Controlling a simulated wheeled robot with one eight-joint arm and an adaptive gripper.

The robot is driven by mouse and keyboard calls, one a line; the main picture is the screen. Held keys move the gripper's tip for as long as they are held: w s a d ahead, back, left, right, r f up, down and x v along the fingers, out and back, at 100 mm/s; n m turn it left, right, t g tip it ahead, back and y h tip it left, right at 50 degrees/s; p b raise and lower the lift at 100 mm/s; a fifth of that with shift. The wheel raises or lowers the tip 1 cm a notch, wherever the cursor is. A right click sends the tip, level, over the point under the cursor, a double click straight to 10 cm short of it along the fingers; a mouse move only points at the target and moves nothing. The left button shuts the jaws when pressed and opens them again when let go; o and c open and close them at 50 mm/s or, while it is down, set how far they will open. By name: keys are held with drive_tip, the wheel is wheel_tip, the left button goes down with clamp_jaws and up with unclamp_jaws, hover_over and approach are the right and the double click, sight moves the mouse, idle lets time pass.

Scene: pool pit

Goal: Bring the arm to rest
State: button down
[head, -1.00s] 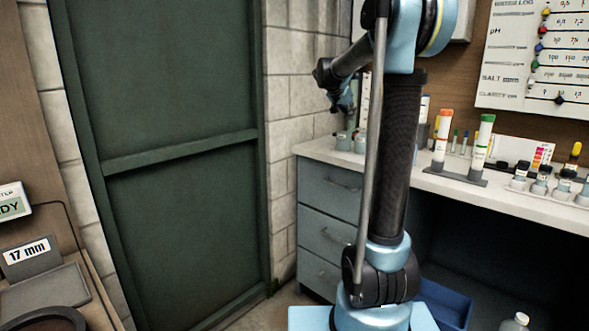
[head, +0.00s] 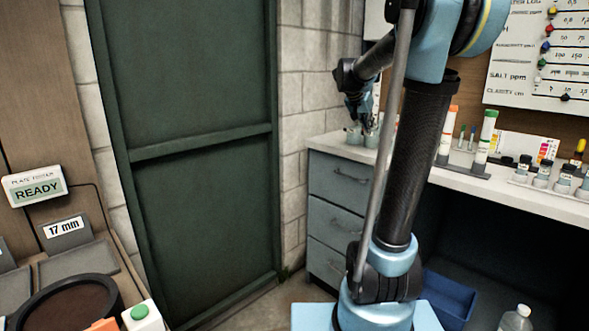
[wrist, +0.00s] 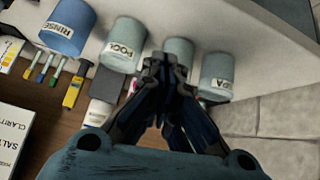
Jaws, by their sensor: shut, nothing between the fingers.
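My gripper (head: 362,122) hangs from my raised arm at the left end of the counter, just above small grey cups (head: 355,135). In the wrist view my gripper (wrist: 165,68) has its two dark fingers together at the tips with nothing between them. Behind the fingertips are a grey cup labelled POOL (wrist: 123,45), another grey cup (wrist: 180,48) partly hidden by the fingers, and a grey cup with a partly hidden label (wrist: 217,70). Whether the fingertips touch a cup cannot be told.
A blue RINSE cup (wrist: 66,25) and several small coloured vials stand nearby. Orange- and green-capped tubes (head: 483,142) stand farther right on the counter. A green door (head: 190,150) and block wall are at left. A READY display (head: 36,187) is at the left edge.

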drive_tip(key=s+a+f+n+g+y, duration=0.1)
drive_tip(key=s+a+f+n+y, duration=0.1)
drive_tip(key=s+f, duration=0.6)
drive_tip(key=s+a+f+n+g+y, duration=0.1)
drive_tip(key=s+a+f+n+y, duration=0.1)
drive_tip(key=s+f, duration=0.7)
drive_tip(key=s+a+f+n+g+y, duration=0.1)
drive_tip(key=s+a+f+n, duration=0.2)
drive_tip(key=s, duration=1.8)
wheel_tip(320, 180, down, 6)
drive_tip(key=shift+a+r+n+g+y, duration=0.1)
drive_tip(key=shift+a+n+g+y, duration=0.25)
drive_tip(key=shift+a, duration=0.75)
